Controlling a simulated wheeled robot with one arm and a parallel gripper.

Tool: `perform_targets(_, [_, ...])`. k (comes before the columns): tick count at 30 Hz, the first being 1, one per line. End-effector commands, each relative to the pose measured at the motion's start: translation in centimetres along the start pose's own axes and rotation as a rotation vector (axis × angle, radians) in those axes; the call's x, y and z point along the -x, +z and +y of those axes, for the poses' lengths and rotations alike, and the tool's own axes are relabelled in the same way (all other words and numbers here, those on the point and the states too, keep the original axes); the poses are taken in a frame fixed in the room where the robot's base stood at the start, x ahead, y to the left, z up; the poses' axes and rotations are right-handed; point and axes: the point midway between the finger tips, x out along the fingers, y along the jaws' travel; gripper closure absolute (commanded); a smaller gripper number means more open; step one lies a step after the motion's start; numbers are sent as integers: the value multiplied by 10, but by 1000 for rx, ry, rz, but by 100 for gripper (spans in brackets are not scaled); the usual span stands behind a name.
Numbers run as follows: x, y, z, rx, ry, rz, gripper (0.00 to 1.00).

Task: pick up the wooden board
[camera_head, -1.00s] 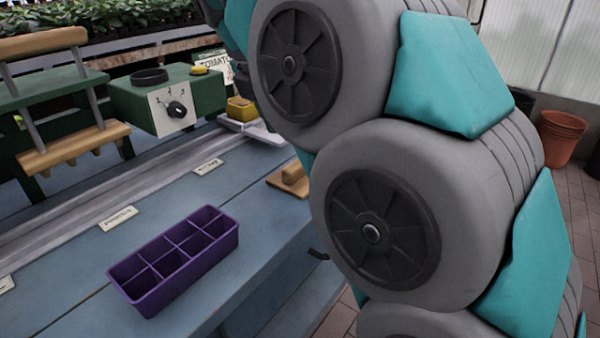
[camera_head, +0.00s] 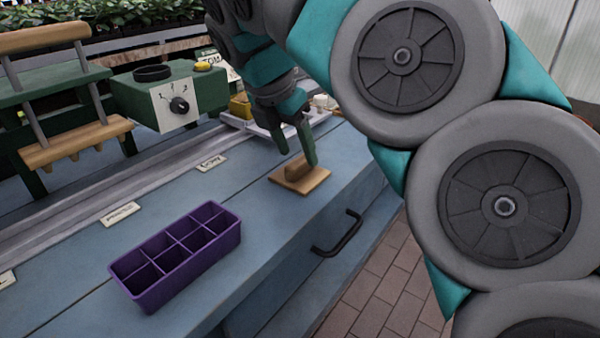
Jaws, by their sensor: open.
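The wooden board (camera_head: 311,184) is a small flat tan piece with a raised wooden block on top. It lies on the blue bench near its front edge, right of the picture's middle. My gripper (camera_head: 297,157) points down just above and behind the raised block, with its dark green fingers apart and nothing seen between them. One fingertip overlaps the block in the picture; I cannot tell whether it touches.
A purple compartment tray (camera_head: 180,258) stands on the bench to the left. A green control box (camera_head: 165,97) and a wooden-slatted green frame (camera_head: 75,140) are behind. A black drawer handle (camera_head: 338,235) sticks out of the bench front. The bench between tray and board is clear.

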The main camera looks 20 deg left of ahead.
Motion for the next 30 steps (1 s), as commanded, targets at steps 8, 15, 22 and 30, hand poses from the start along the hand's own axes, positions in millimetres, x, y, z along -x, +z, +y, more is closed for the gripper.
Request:
perform_targets(8, [-20,0,2,1,2,-2,38])
perform_targets(15, [-20,0,1,0,2,-2,46])
perform_targets(22, [-20,0,1,0,2,-1,72])
perform_targets(30, [-20,0,1,1,1,-1,100])
